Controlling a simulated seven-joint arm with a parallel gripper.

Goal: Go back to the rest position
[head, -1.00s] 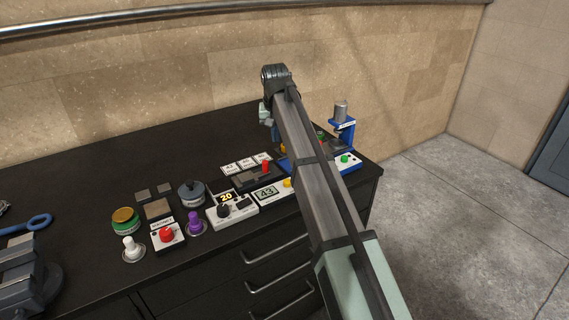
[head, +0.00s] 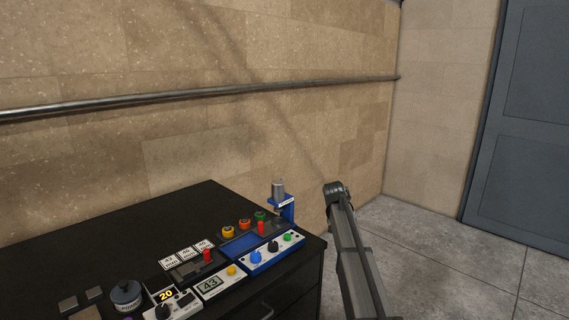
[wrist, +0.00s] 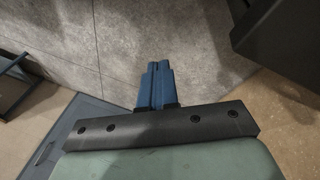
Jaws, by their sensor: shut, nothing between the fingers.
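My gripper (wrist: 157,68) shows in the wrist view as two blue fingers pressed together with nothing between them. It hangs over bare grey floor. In the head view my arm rises at the right of the black bench (head: 60,240), beside its right end and clear of it. My gripper is hidden in the head view. The blue press (head: 284,205) stands at the bench's far right corner, left of my arm, and does not touch it.
The bench carries a control panel (head: 268,253), a red-lever unit (head: 190,269), a display box (head: 211,286) and a grey pot (head: 126,295). A wall rail (head: 200,97) runs behind. Open floor (head: 440,260) and a grey door (head: 525,120) lie to the right.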

